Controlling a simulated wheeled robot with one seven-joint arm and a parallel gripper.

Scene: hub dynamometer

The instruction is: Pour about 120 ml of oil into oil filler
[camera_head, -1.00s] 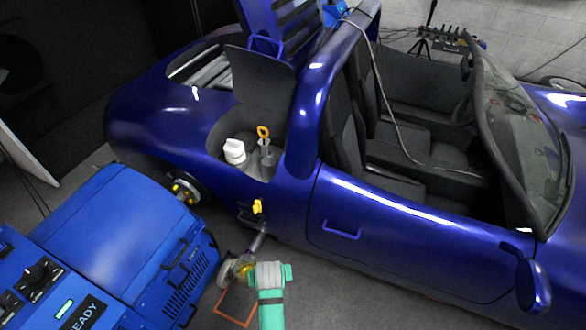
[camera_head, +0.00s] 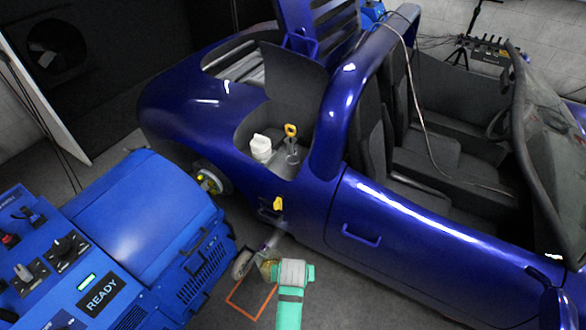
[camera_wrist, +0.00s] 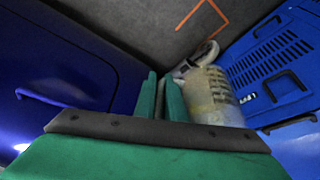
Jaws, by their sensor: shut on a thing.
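My gripper (camera_head: 292,272) is low beside the blue car, out from its rear side. In the wrist view my gripper's green fingers (camera_wrist: 161,97) are close together, beside a translucent jug (camera_wrist: 212,97) with yellowish contents and printed marks. The jug is partly hidden by the gripper; the exact grip point is hidden. In the head view part of the jug (camera_head: 267,267) seems to show just left of the gripper. In the car's open rear bay, a grey tube (camera_head: 292,156), perhaps the oil filler, stands under a yellow-handled piece (camera_head: 290,130). A white capped container (camera_head: 261,148) stands beside it.
A blue dynamometer unit (camera_head: 150,215) reading READY stands at left, close to the rear wheel hub (camera_head: 209,181). A yellow piece (camera_head: 278,203) sticks out from the car's side. An orange outline (camera_head: 252,298) marks the floor. The raised bay lid (camera_head: 285,78) stands behind the bay.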

